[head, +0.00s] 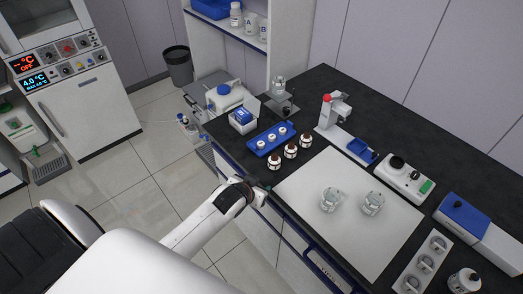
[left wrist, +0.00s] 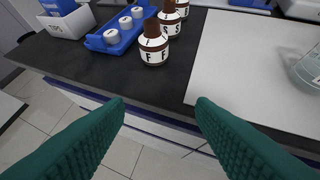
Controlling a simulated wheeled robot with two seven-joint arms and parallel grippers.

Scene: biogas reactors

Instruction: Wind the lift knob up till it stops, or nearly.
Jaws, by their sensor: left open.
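A small grey stand (head: 281,97) at the back left of the black bench carries a clear glass vessel (head: 278,84). A dark knob-like part (head: 287,110) shows at its front. It may be the lift knob, but it is too small to tell. My left gripper (head: 264,190) is at the bench's front edge, well short of the stand. In the left wrist view its two green fingers are wide apart with nothing between them (left wrist: 160,108). The stand is outside the left wrist view. My right gripper is not in view.
Between gripper and stand are brown bottles (head: 290,151), a blue rack with white-capped pots (head: 270,138) and a tips box (head: 243,120). Two glass vessels stand on the white mat (head: 345,228). A red-topped instrument (head: 327,113) is farther right. The mat's near left part is clear.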

